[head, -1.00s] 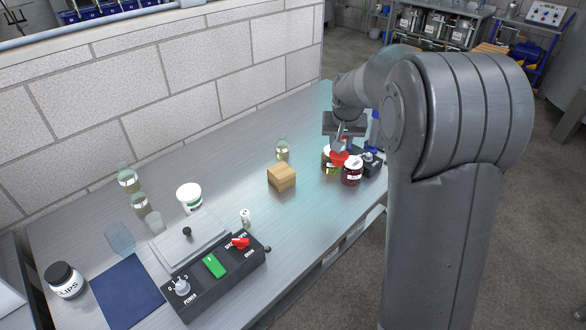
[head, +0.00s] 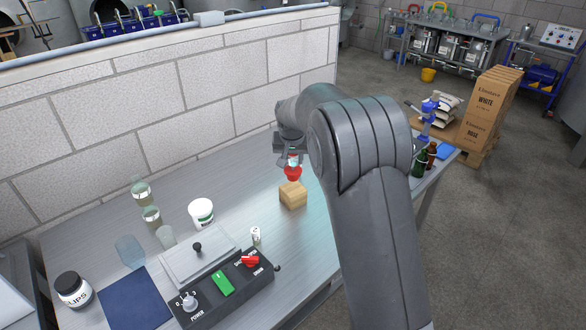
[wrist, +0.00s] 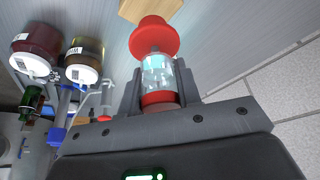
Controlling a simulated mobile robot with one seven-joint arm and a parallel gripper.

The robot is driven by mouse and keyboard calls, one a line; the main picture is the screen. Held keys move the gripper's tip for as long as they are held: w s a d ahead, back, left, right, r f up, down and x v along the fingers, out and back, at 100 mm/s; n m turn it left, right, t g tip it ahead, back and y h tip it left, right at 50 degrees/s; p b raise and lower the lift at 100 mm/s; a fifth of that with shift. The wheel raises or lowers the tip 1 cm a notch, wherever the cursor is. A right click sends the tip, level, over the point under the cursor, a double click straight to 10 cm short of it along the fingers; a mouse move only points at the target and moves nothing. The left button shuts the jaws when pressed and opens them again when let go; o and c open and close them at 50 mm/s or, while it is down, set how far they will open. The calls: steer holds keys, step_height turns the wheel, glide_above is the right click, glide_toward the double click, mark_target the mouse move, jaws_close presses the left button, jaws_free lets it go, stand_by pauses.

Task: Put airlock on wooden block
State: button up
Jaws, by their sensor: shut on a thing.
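The airlock (wrist: 158,72) has a clear body with a wide red end and a red band at the other end. My gripper (wrist: 160,88) is shut on its body. In the head view, the red end of the airlock (head: 292,173) points down, close over the wooden block (head: 293,196). My gripper (head: 291,155) is above the block there, partly hidden by my arm. The block is a light wood cube on the bench. In the wrist view, part of the block (wrist: 150,8) shows just beyond the red end. I cannot tell whether they touch.
The bench (head: 245,200) is clear around the block. To its left are a white tub (head: 201,212), a small white container (head: 256,235) and a black control box (head: 225,285). Two jars (wrist: 85,58) show in the wrist view. A tiled wall (head: 230,80) runs behind.

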mark_target(293, 168)
steer(key=shift+f, duration=2)
steer(key=shift+f, duration=0.1)
steer(key=o, duration=1)
steer(key=shift+c, duration=0.2)
